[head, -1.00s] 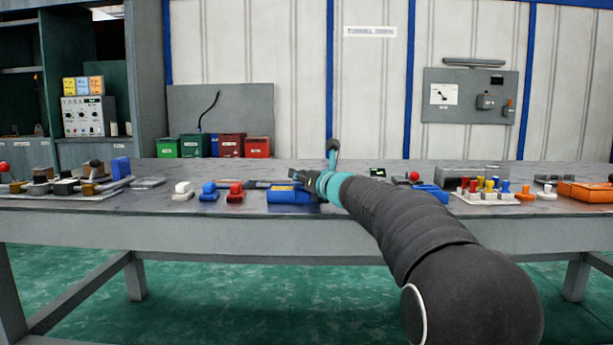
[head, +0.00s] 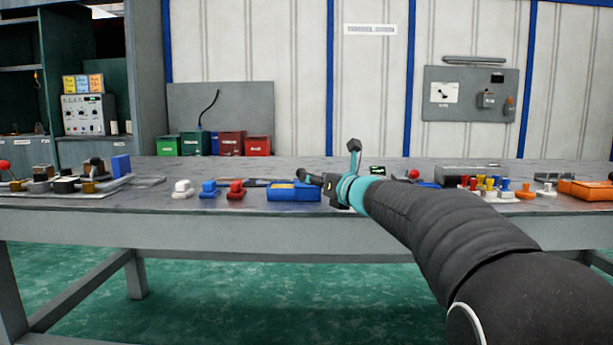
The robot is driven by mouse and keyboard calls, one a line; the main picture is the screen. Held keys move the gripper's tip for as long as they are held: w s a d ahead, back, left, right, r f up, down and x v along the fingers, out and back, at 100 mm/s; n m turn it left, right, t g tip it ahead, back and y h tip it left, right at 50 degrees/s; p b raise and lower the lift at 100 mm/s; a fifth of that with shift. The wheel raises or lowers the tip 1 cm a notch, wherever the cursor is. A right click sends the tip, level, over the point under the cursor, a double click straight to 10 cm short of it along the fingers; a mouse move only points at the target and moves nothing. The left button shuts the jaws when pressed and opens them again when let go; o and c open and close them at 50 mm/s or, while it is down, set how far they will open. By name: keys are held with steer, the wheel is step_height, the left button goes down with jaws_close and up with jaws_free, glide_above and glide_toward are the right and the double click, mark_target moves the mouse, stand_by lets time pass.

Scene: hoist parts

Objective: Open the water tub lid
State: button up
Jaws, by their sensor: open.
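A low blue box (head: 292,193), which looks like the water tub, sits near the front edge of the table, just left of my gripper. Its top carries darker and lighter patches; it is too small to tell how its lid stands. My gripper (head: 311,182) is open, with its dark fingers pointing left toward the box's right end. I cannot tell whether they touch it. Part of another blue thing (head: 430,185) shows behind my arm, mostly hidden.
On the table (head: 240,217), white (head: 182,190), blue (head: 209,190) and red (head: 235,190) small parts stand left of the box. A rack of coloured pieces (head: 487,188) and an orange box (head: 588,190) are at right. Coloured bins (head: 231,144) stand behind.

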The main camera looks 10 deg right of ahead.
steer(key=v, duration=0.4)
steer(key=shift+s+d, duration=0.15)
steer(key=shift+s, duration=0.25)
steer(key=s+a+f+n+g+p, duration=0.2)
steer(key=s+a+f+n+g, duration=0.2)
steer(key=s+n, duration=0.55)
steer(key=s+a+f+n+g+p, duration=0.2)
steer(key=s+a+f+n+g, duration=0.1)
steer(key=s+n, duration=0.65)
steer(key=s+d+f+n+g+h+p, duration=0.1)
steer(key=s+d+f+n+h, duration=0.1)
steer(key=s+f+n, duration=0.2)
steer(key=s+d+f+n+g+h+p, duration=0.1)
steer(key=s+d+f+n+h, duration=0.2)
steer(key=s, duration=0.7)
steer(key=s+d+f+n+g+h+p, duration=0.1)
steer(key=s+d+f+n+h+p, duration=0.1)
steer(key=s+n, duration=0.5)
step_height(320, 180, down, 3)
steer(key=shift+d+r+g+h, duration=0.1)
steer(key=shift+d+g+h, duration=0.25)
steer(key=shift+d, duration=0.2)
